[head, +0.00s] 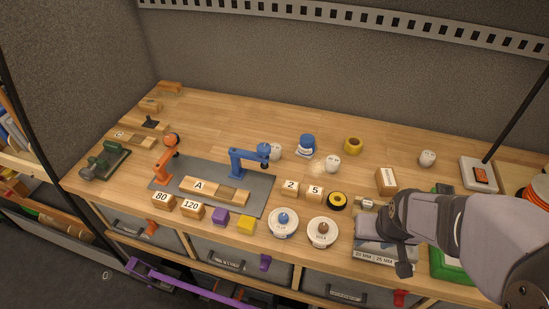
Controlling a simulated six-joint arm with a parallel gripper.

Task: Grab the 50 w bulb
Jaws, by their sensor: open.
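Three small white, rounded objects that look like bulbs stand on the wooden bench. One (275,151) is beside the blue arm model, one (332,163) is near the middle, and one (427,158) is at the right. Their wattage markings are too small to read, so I cannot tell which is the 50 w bulb. My gripper (385,234) is at the front right, above a grey box labelled 20 MM and 25 MM (365,256). It is open and apart from all three white objects. My arm hides part of the bench's right side.
A yellow ring (353,145) and blue-topped container (306,145) stand behind. A black rod rises from a white box (478,174). The back middle is fairly clear.

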